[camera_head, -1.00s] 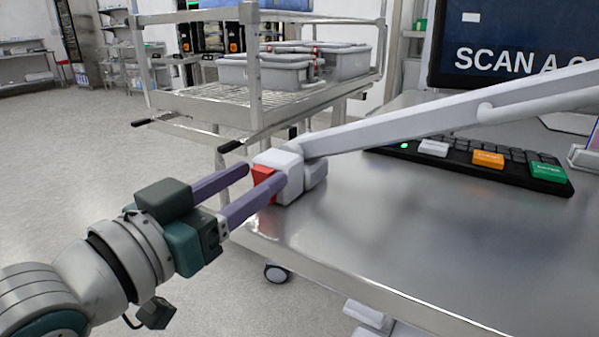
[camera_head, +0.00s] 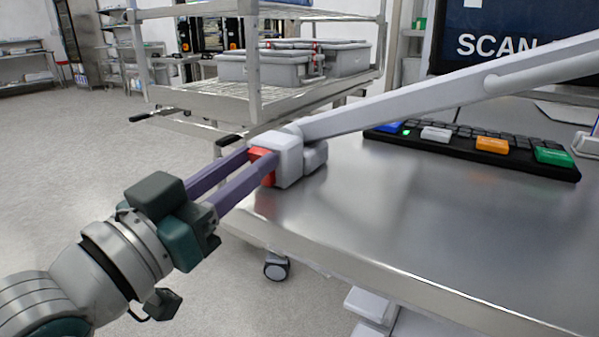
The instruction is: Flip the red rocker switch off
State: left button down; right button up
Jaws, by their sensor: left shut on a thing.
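The red rocker switch (camera_head: 263,152) is on the left end face of a white block-shaped housing (camera_head: 289,160). The housing sits at the left corner of the metal table, at the base of a long pale arm. My left gripper (camera_head: 259,162) comes in from the lower left with its purple fingers on the red piece. The fingers are shut on it, and red shows between and just below the fingertips. They partly cover the switch, so I cannot tell which way the rocker is tilted. My right gripper is not in view.
The pale arm (camera_head: 430,100) slants up to the right over the metal table (camera_head: 400,225). A black keyboard (camera_head: 470,150) with coloured keys and a screen (camera_head: 520,40) stand behind. A wire cart with grey bins (camera_head: 275,68) is close behind the housing. The table's front is clear.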

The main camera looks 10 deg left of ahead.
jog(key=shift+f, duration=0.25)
pick_arm(q)
jog(key=c, duration=0.6)
grip_release()
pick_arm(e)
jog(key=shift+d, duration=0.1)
pick_arm(q)
jog(key=p+v, duration=0.1)
jog(key=v, duration=0.9)
jog(key=shift+f, duration=0.2)
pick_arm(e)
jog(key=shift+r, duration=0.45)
